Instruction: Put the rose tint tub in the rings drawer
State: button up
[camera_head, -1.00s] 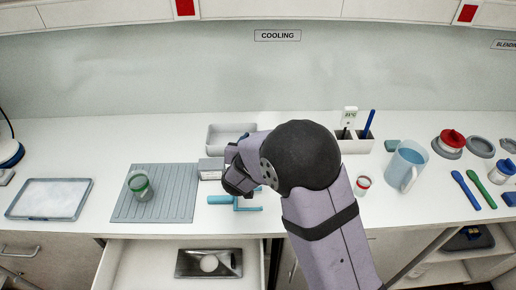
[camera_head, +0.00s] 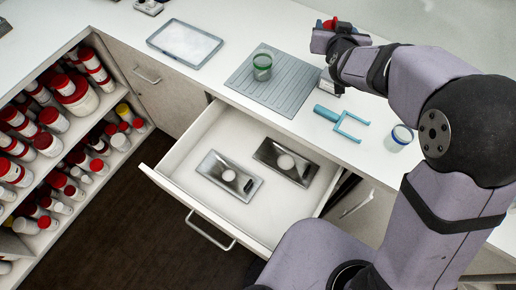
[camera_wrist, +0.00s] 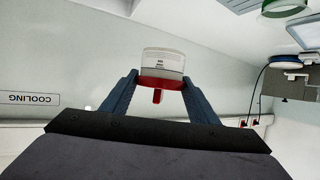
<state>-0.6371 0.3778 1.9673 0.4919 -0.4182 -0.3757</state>
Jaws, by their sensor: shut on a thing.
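My gripper (camera_head: 331,38) is shut on a small tub with a red lid (camera_head: 331,23), above the far part of the counter. In the wrist view my gripper (camera_wrist: 160,84) has its two fingers on either side of the tub (camera_wrist: 163,62), whose pale body carries a printed label. The printed label is too small to read.
A green-rimmed jar (camera_head: 262,68) stands on the grey ribbed mat (camera_head: 285,88). A blue fork-shaped tool (camera_head: 340,122) and a blue-rimmed jar (camera_head: 402,137) are near the counter's edge. Shelves of red-lidded bottles (camera_head: 58,122) are at left. The drawer's front part is bare.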

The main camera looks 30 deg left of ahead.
jog(key=s+a+f+n+g+y, duration=0.25)
jog(key=s+a+n+y, duration=0.25)
jog(key=s+a, duration=0.35)
jog(key=s+a+f+n+g+y+p, duration=0.15)
jog(key=s+f+n+g, duration=0.3)
jog(key=s+f, duration=0.55)
jog(key=s+d+f+n+g+y+p, duration=0.25)
jog(key=s+d+f+g, duration=0.25)
jog(key=s+d+f, duration=0.8)
jog(key=shift+s+d+r+n+g+h, duration=0.5)
jog(key=shift+s+d+r+n+g, duration=1.1)
jog(key=shift+s+d+r, duration=2)
notch_tip(320, 180, down, 8)
jog(key=s+b, duration=0.1)
jog(key=b, duration=0.1)
jog(key=shift+a+f, duration=0.15)
jog(key=shift+a, duration=0.2)
